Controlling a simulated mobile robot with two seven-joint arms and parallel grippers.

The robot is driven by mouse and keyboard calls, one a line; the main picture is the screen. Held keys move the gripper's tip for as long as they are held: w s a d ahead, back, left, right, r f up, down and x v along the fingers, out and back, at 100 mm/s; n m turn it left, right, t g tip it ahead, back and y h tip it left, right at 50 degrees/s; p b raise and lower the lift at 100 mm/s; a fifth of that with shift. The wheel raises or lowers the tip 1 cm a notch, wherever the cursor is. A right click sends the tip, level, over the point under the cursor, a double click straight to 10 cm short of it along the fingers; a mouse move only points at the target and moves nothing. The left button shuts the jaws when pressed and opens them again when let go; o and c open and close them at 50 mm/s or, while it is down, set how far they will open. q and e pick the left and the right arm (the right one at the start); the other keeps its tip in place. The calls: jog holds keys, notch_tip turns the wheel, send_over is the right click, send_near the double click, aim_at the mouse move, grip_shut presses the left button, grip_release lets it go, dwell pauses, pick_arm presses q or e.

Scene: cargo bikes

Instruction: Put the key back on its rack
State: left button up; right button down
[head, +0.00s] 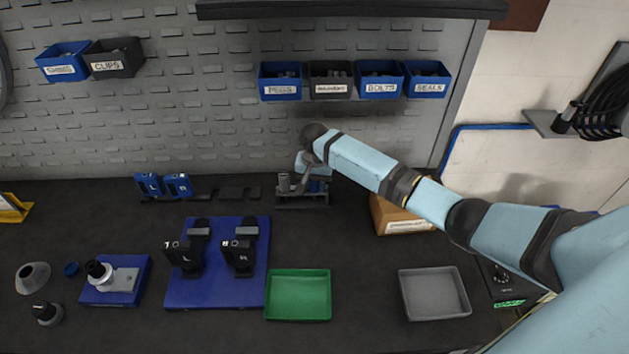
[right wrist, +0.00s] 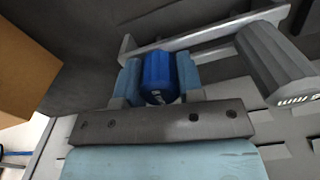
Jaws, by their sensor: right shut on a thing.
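My right gripper (head: 312,178) is at the small dark rack (head: 302,206) by the back wall. In the right wrist view its two light-blue fingers (right wrist: 160,82) are shut on the blue cylindrical key (right wrist: 159,75). A bit of the blue key also shows below the gripper in the head view (head: 318,186). A grey cylinder (right wrist: 275,62) with white marks stands beside it on the rack; it also shows in the head view (head: 284,182). The key's lower end is hidden, so I cannot tell whether it is seated. My left gripper is not in view.
A cardboard box (head: 397,216) stands right of the rack. A green tray (head: 298,295), a grey tray (head: 434,294) and a blue board (head: 217,291) with black parts lie in front. Labelled bins, such as the blue pegs bin (head: 281,83), hang above.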

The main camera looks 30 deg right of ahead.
jog(key=c, duration=0.8)
grip_release()
jog(key=shift+o, duration=0.2)
jog(key=shift+r, duration=0.3)
notch_tip(320, 180, up, 12)
jog(key=b, duration=0.1)
jog(key=shift+r, duration=0.15)
